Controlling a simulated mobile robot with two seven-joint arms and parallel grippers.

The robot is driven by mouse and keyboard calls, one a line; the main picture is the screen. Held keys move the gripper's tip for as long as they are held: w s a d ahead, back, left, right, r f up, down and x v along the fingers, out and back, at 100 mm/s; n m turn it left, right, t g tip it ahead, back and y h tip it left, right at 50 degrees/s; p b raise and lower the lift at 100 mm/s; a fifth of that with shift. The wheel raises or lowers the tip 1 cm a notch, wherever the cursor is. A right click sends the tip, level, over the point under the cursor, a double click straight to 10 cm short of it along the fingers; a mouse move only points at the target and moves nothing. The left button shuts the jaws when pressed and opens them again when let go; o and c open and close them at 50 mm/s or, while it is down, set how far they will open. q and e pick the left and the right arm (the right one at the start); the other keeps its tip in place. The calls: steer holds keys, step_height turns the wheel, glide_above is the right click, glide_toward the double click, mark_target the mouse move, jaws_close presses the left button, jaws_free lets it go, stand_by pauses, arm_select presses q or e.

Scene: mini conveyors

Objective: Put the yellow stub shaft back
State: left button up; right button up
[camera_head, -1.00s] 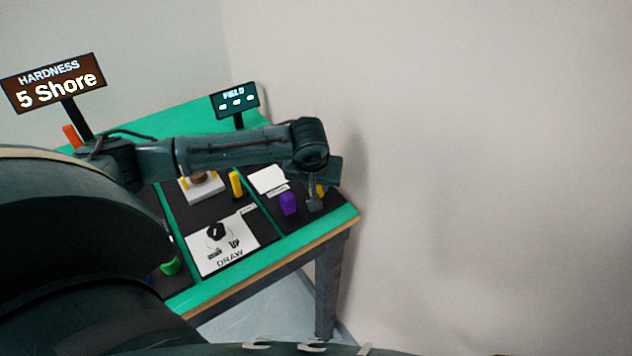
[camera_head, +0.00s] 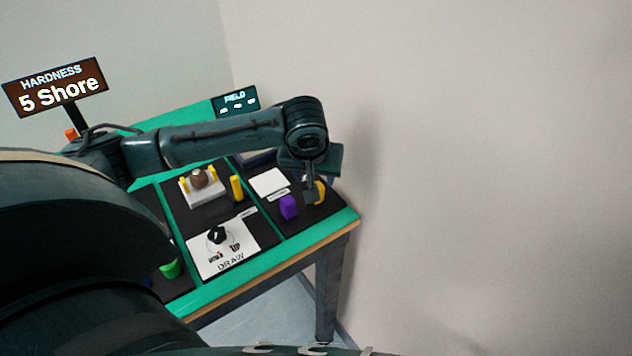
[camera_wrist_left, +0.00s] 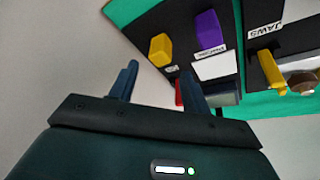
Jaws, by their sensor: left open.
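A yellow block with cut corners (camera_head: 321,191) stands on the dark right-hand panel of the table, partly hidden behind my left gripper (camera_head: 313,194). In the left wrist view the yellow block (camera_wrist_left: 160,50) is just beyond the fingertips of the open, empty left gripper (camera_wrist_left: 158,75), apart from them. A second yellow piece (camera_head: 236,187), slim and upright, stands on the middle panel; it also shows beside the JAWS label (camera_wrist_left: 270,70). I cannot tell for certain which is the stub shaft. My right gripper is not in view.
A purple block (camera_head: 289,207) stands left of the yellow block. A white card (camera_head: 268,181) lies behind it. A white fixture (camera_head: 202,190) and the DRAW dial plate (camera_head: 222,247) are on the middle panel. A wall is close on the right.

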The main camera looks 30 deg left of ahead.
arm_select(q)
steer(key=a+v, duration=0.1)
steer(key=v, duration=0.4)
steer(key=s+d+f+m+t+h, duration=0.2)
steer(key=d+f+m+h, duration=0.15)
steer(key=d+f, duration=0.45)
steer(key=s+d+f+m+t+h, duration=0.1)
steer(key=s+d+f+m+h, duration=0.25)
steer(key=d, duration=0.65)
steer(key=s+a+f+t+y, duration=0.1)
steer(key=s+a+f+t, duration=0.1)
steer(key=s+f, duration=0.6)
steer(key=shift+s+a+m+t+y, duration=0.25)
steer(key=shift+s+m+t+y, duration=0.05)
steer(key=shift+s+t, duration=0.45)
steer(key=shift+r, duration=0.1)
